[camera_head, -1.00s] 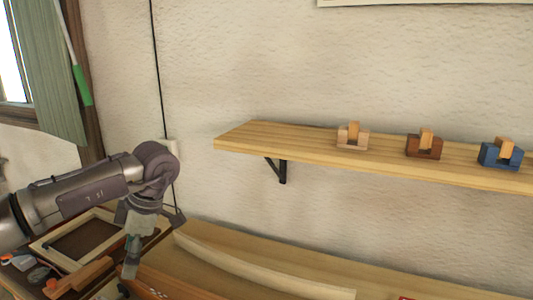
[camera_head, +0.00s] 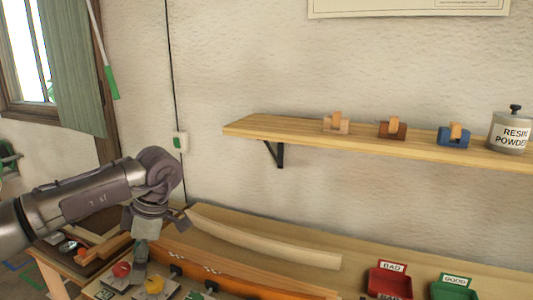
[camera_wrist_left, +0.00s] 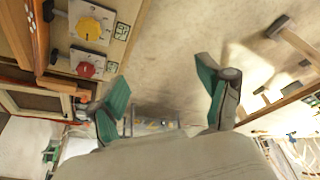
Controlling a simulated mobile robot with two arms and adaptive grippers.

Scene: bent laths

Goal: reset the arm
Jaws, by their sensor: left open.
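My left arm comes in from the left in the head view, with its left gripper (camera_head: 140,262) hanging down over the workbench. In the left wrist view the two green-padded fingers of the left gripper (camera_wrist_left: 163,95) stand wide apart with nothing between them. My right gripper is in neither view. A pale bent lath (camera_head: 265,241) lies on the bench to the right of the left gripper.
A red bin (camera_head: 388,282) marked BAD and a green bin (camera_head: 453,288) stand at right. A wall shelf (camera_head: 285,127) holds small clamp-like blocks and a resin powder jar (camera_head: 509,134). A yellow knob (camera_wrist_left: 90,28) and red knob (camera_wrist_left: 86,70) are beside the gripper.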

